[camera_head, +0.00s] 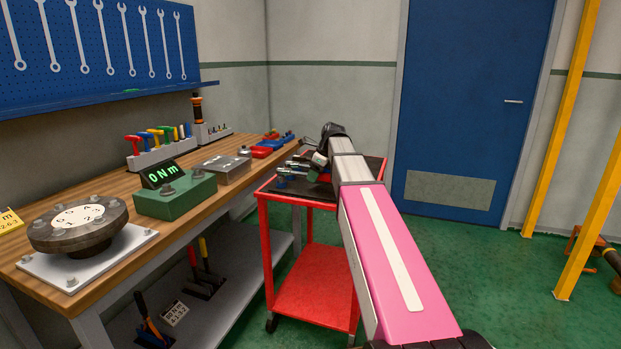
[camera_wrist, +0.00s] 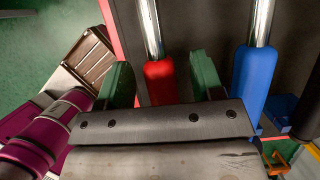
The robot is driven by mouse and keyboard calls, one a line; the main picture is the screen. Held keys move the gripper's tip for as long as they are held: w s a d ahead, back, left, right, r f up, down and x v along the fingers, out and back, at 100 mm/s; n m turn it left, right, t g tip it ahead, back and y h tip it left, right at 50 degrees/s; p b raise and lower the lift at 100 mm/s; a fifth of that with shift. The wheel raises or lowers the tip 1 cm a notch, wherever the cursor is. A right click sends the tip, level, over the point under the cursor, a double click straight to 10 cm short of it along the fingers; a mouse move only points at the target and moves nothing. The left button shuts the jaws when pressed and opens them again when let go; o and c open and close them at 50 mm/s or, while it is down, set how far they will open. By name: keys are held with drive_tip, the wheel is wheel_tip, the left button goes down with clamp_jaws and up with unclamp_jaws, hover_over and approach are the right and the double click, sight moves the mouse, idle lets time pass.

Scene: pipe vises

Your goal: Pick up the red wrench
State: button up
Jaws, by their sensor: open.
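The red wrench (camera_wrist: 160,82) shows in the wrist view as a red handle with a chrome shaft running toward the top edge. My gripper (camera_wrist: 159,68) is open, with one green finger on each side of the red handle and gaps visible between fingers and handle. The near end of the handle is hidden behind the dark gripper body. A blue-handled wrench (camera_wrist: 256,75) with a chrome shaft lies to the right, outside the right finger. In the head view my arm reaches over the cart, and I cannot make out the red wrench there.
The red cart (camera_head: 312,283) has a dark top. A wooden workbench (camera_head: 190,229) on the left carries a green torque display box (camera_head: 176,196), a round flange (camera_head: 78,226) and tool racks. Green floor is clear to the right, before the blue door (camera_head: 470,110). Yellow posts (camera_head: 560,115) stand far right.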

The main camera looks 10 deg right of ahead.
clamp_jaws()
drive_tip(key=shift+r, duration=0.1)
drive_tip(key=shift+r, duration=0.45)
drive_tip(key=r, duration=0.2)
drive_tip(key=a+r, duration=0.1)
drive_tip(key=shift+s+r, duration=0.4)
drive_tip(key=s+a+r, duration=0.5)
drive_tip(key=a+r, duration=0.1)
drive_tip(key=a, duration=0.3)
drive_tip(key=shift+s, duration=0.15)
drive_tip(key=shift+r, duration=0.1)
